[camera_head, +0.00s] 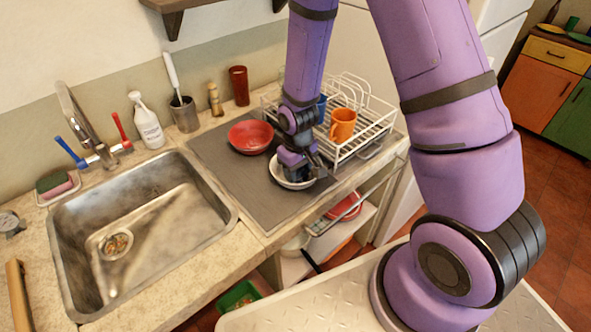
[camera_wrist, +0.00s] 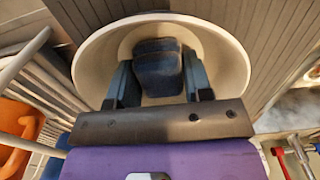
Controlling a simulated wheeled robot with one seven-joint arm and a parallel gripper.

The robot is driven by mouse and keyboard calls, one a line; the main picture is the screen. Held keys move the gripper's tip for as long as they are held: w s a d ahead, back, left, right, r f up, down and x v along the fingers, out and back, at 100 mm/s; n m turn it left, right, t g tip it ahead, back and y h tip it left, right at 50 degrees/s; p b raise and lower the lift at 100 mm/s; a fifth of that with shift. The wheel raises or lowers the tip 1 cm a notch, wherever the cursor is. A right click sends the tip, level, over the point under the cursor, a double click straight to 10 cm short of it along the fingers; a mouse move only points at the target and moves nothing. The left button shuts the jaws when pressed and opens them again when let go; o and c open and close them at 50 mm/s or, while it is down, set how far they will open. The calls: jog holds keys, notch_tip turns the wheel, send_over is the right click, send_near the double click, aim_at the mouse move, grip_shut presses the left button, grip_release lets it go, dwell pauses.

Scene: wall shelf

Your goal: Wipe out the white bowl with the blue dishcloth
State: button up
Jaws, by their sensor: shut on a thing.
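The white bowl (camera_head: 275,172) stands on the grey drainboard mat, right of the red bowl, partly hidden by my gripper (camera_head: 297,170). In the wrist view the bowl (camera_wrist: 237,62) opens around my gripper (camera_wrist: 159,82), whose fingers reach inside it. The fingers are shut on the dark blue dishcloth (camera_wrist: 158,68), which is bunched between them inside the bowl. Whether the cloth touches the bowl's bottom I cannot tell.
A red bowl (camera_head: 250,137) sits left of the white bowl. A white dish rack (camera_head: 376,126) with an orange mug (camera_head: 342,125) is close behind and right. The steel sink (camera_head: 140,215) lies left. The mat's (camera_head: 230,190) front left is clear.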

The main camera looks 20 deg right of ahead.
jog(key=shift+w+d, duration=0.15)
jog(key=shift+d, duration=0.05)
jog(key=shift+w, duration=0.3)
jog(key=shift+w, duration=0.1)
jog(key=shift+w+a, duration=0.15)
jog(key=shift+a, duration=0.3)
jog(key=shift+s+a, duration=0.2)
jog(key=shift+s, duration=0.3)
jog(key=shift+s+d, duration=0.2)
jog(key=shift+d, duration=0.3)
jog(key=shift+w, duration=0.1)
